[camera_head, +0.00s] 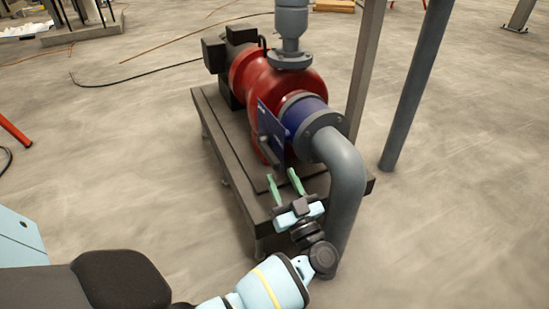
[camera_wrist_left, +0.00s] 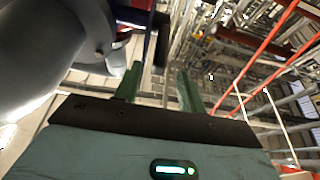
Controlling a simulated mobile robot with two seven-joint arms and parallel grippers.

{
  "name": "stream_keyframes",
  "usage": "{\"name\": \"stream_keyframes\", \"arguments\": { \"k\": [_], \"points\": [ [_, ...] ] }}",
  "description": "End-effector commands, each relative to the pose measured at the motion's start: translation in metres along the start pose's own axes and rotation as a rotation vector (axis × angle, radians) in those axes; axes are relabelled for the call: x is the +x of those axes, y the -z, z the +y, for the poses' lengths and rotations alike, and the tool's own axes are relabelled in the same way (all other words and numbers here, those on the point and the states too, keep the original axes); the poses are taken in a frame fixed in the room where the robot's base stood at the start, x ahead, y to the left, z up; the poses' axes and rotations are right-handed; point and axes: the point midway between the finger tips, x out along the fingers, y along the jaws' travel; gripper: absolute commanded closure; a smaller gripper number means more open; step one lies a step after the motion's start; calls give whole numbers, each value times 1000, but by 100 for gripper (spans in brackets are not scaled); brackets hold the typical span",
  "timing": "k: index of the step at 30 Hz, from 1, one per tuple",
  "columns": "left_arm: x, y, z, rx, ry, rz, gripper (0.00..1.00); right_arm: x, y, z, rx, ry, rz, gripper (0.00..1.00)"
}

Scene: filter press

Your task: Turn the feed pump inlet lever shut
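The red feed pump (camera_head: 262,88) stands on a dark metal base. A blue valve body (camera_head: 303,112) sits at its near side, joined to a grey elbow pipe (camera_head: 345,170). A blue plate (camera_head: 272,128) stands upright in front of the valve, with a short dark lever (camera_head: 267,152) at its face. My left gripper (camera_head: 284,184) is open, its two green fingers pointing up just below the lever and apart from it. In the left wrist view the gripper (camera_wrist_left: 158,88) is empty, with the dark lever (camera_wrist_left: 161,45) beyond the fingertips. My right gripper is out of view.
The dark pump base (camera_head: 228,150) lies behind and beneath my left fingers. The grey elbow pipe runs down close to the right of my left wrist. A grey post (camera_head: 415,85) stands farther right. The floor to the left is mostly clear, with a cable (camera_head: 130,82) on it.

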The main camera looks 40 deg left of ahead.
Motion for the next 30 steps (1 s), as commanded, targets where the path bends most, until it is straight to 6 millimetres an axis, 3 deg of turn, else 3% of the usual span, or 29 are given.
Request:
{"name": "stream_keyframes", "arguments": {
  "k": [11,24,30],
  "points": [
    [1,-6,1,6,11,-3,60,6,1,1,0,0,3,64],
    [58,-7,1,6,11,0,60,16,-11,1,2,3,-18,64],
    [74,-7,1,6,10,-2,60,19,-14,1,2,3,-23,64]
  ]
}}
